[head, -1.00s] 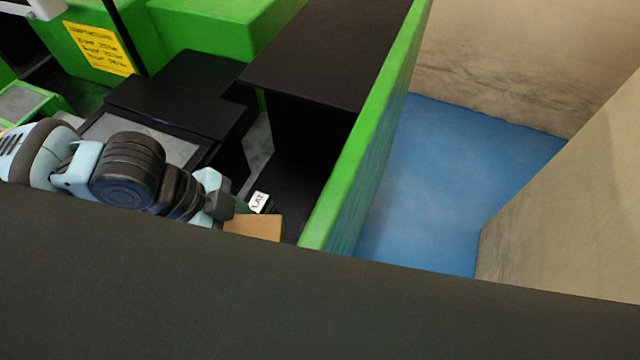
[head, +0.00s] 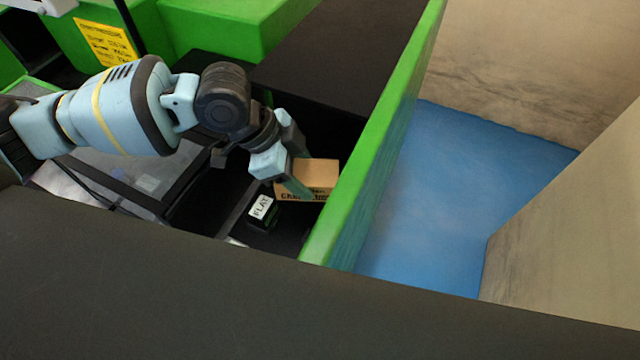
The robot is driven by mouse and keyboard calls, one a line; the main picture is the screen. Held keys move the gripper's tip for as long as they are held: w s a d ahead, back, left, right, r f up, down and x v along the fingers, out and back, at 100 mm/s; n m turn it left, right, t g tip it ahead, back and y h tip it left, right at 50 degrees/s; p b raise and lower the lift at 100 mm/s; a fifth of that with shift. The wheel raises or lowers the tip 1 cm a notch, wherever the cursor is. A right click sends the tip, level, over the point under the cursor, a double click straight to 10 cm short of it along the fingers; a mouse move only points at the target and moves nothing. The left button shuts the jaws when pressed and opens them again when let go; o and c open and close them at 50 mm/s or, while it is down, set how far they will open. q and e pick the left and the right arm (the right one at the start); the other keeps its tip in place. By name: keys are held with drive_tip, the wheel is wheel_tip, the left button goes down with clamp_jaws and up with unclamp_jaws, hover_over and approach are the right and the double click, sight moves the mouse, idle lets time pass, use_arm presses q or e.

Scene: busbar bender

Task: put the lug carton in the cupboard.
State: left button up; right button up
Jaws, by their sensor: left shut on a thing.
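The lug carton, a small brown cardboard box (head: 318,172) with dark print along its lower edge, is in the head view beside the green side panel. My left gripper (head: 292,181) is shut on the carton's left part, and the fingers hide some of it. The cupboard appears to be the black-topped unit (head: 345,45) with a dark opening below its top and a green side panel (head: 375,150). The carton is at this opening; whether it is inside or touching a shelf I cannot tell. My right gripper is not in view.
A yellow notice (head: 105,42) is on the green machine at the upper left. Blue floor (head: 455,190) is clear beyond the green panel, beside a beige wall.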

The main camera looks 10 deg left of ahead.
sight(318, 174)
use_arm(q)
drive_tip(key=shift+w+d+f+b, duration=0.1)
drive_tip(key=shift+w+d+f, duration=0.4)
drive_tip(key=shift+f, duration=1.25)
drive_tip(key=shift+w+d+f+b, duration=0.15)
drive_tip(key=shift+w+f, duration=0.75)
drive_tip(key=shift+f, duration=0.85)
drive_tip(key=shift+w+d+f+b, duration=0.15)
drive_tip(key=shift+w+f, duration=0.55)
drive_tip(key=shift+f, duration=1.05)
drive_tip(key=shift+w+d+f, duration=0.2)
drive_tip(key=shift+w, duration=0.2)
drive_tip(key=shift+f, duration=0.1)
drive_tip(key=shift+f, duration=0.35)
drive_tip(key=o, duration=1.3)
